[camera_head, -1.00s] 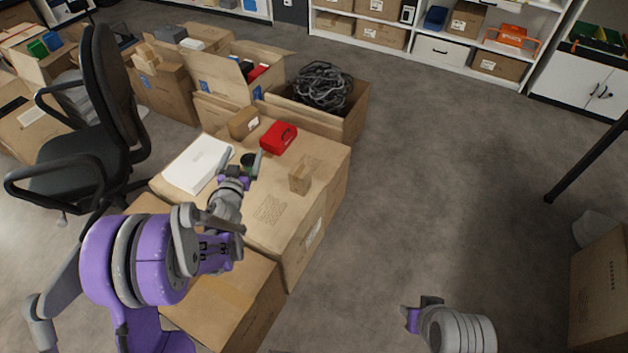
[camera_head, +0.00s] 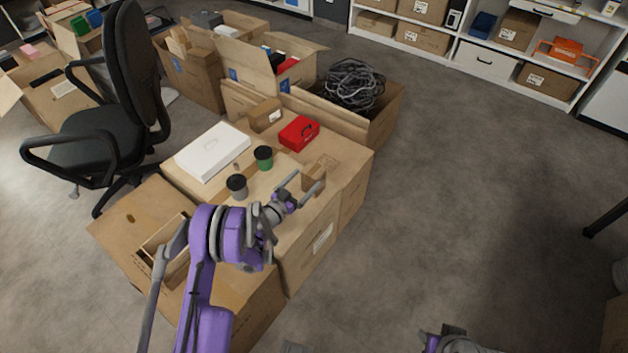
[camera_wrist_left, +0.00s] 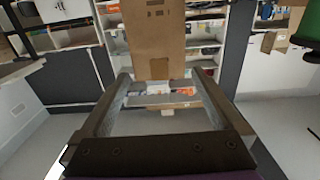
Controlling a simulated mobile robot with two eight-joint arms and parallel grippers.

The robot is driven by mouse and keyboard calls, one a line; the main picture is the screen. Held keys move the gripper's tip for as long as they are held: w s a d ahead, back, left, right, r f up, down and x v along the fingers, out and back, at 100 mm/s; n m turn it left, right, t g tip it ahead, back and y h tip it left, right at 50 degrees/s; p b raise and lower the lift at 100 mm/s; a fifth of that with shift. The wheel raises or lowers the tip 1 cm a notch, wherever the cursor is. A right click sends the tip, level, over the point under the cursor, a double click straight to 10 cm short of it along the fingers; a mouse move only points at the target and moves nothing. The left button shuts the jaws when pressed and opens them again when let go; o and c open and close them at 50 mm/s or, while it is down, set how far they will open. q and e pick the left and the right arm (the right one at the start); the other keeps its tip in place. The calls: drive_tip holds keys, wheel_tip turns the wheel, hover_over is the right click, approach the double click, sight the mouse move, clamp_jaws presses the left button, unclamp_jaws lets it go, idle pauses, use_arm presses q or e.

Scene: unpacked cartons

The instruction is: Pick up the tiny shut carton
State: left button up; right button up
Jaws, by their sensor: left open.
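The tiny shut carton (camera_head: 316,175) is a small brown box standing on top of a large closed carton (camera_head: 345,158), near its right side. In the left wrist view the brown carton (camera_wrist_left: 155,40) stands upright at the fingertips, in line with the gap between the fingers. My left gripper (camera_head: 299,187) is open and empty, with its fingers pointing at the tiny carton. I cannot tell whether a finger touches it.
An open carton of dark cable (camera_head: 383,128) stands behind.

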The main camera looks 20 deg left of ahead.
sight(314, 170)
use_arm(q)
drive_tip(key=x, duration=0.5)
drive_tip(key=shift+w+d, duration=0.15)
drive_tip(key=shift+w, duration=0.15)
drive_tip(key=c, duration=1.4)
